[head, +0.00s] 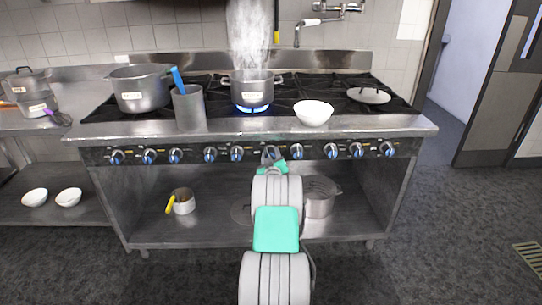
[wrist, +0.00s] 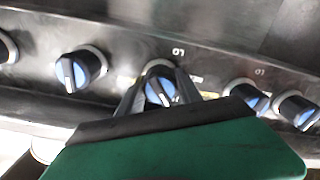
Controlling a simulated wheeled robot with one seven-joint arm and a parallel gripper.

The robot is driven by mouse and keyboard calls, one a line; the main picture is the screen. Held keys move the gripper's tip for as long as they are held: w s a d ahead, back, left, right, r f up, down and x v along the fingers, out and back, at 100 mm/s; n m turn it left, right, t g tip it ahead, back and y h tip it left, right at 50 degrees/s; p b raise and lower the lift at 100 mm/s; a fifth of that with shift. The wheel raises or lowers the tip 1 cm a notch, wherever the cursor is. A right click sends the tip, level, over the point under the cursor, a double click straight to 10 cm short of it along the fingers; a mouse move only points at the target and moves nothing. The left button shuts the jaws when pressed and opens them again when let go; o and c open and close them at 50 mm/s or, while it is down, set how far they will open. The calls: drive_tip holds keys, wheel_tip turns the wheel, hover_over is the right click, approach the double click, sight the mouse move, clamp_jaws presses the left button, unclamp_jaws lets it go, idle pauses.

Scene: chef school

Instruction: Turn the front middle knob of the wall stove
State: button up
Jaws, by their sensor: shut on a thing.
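The wall stove (head: 340,124) has a row of knobs with blue faces along its dark front panel. The middle knob (wrist: 158,90) sits between the two grey fingers of my gripper (wrist: 160,92), which is shut on it. Its blue face and pale pointer show between the fingers. In the head view my gripper (head: 272,157) is at the middle of the panel and hides this knob. A neighbouring knob (wrist: 80,69) is apart on the left, and two more knobs are close on the right.
A steaming pot (head: 252,88) stands over a blue flame. A larger pot (head: 138,92), a grey utensil holder (head: 189,108), a white bowl (head: 313,112) and a lid (head: 368,96) are also on the stove top. A lower shelf (head: 215,231) holds pans below my gripper.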

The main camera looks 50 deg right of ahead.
drive_tip(key=shift+c, duration=0.7)
